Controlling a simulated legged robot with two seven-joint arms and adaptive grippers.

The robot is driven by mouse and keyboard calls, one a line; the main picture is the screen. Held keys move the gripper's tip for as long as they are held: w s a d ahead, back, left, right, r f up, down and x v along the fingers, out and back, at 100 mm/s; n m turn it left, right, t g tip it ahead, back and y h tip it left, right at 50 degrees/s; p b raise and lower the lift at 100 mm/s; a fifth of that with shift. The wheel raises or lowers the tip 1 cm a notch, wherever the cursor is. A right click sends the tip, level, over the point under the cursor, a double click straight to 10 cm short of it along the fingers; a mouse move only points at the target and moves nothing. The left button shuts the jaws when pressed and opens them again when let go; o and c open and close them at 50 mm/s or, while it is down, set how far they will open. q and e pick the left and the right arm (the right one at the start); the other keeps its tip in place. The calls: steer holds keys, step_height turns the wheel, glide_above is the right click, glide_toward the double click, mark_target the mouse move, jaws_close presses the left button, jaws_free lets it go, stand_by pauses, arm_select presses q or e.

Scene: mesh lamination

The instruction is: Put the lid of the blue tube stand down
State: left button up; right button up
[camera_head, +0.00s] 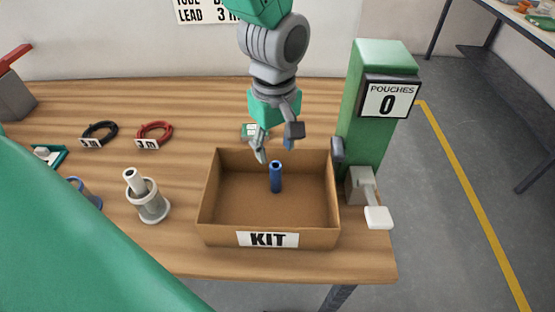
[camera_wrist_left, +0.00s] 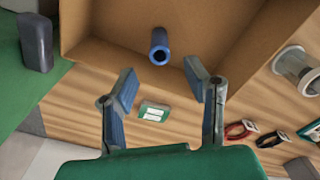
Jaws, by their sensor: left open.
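A blue tube (camera_head: 275,178) is upright inside the cardboard kit box (camera_head: 210,229). It also shows in the left wrist view (camera_wrist_left: 160,47), its round open end toward the camera. My left gripper (camera_head: 274,148) is above the box's far side, fingers pointing down, open and empty. In the left wrist view its fingers (camera_wrist_left: 163,88) are spread apart, with the tube beyond and not touched. A blue-rimmed stand (camera_head: 88,192) at the left is mostly hidden behind a green link of my arm, so its lid cannot be made out. My right gripper is not seen.
A grey stand with a white tube (camera_head: 149,204) is left of the box. Black (camera_head: 98,134) and red (camera_head: 154,133) cable coils lie behind it. The green pouch dispenser (camera_head: 372,140) stands close at the box's right. A small green card (camera_head: 250,130) lies behind the box.

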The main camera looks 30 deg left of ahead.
arm_select(q)
steer(key=r, duration=0.1)
steer(key=a+r, duration=0.1)
steer(key=r, duration=0.1)
steer(key=shift+d+r, duration=0.4)
steer(key=shift+r, duration=0.15)
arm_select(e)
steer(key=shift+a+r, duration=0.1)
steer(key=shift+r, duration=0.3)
